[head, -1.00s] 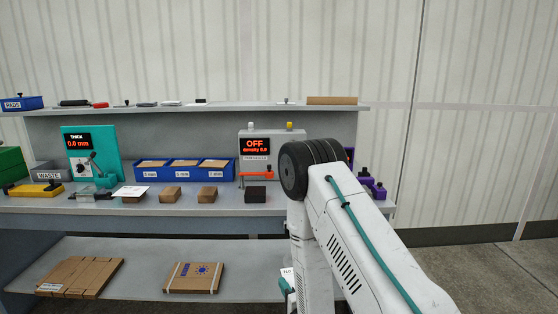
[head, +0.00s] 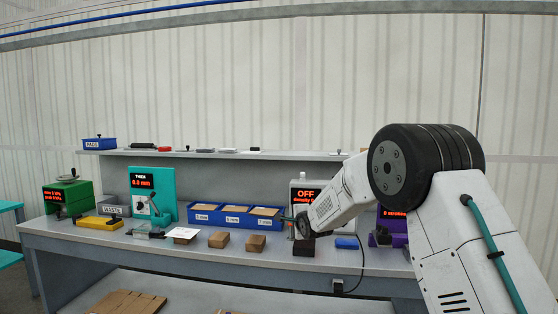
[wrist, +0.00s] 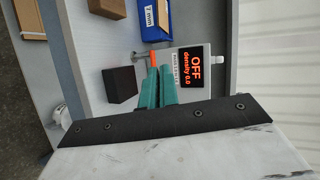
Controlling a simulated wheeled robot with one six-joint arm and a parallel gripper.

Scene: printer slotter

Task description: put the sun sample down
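My gripper's two teal fingers (wrist: 158,88) show in the wrist view, close together with no clear gap and nothing seen between them. They point at the bench top beside the grey density tester (wrist: 194,66), which reads OFF. A black block (wrist: 120,84) lies just left of the fingers, apart from them. I see no sun mark on any piece now. A brown board with a blue sun mark was on the lower shelf earlier; that area is mostly cut off.
Blue bins (head: 237,221), a teal thickness gauge (head: 153,190) and a green device (head: 68,198) stand behind. A purple device (head: 392,230) and blue pad (head: 346,242) are at right.

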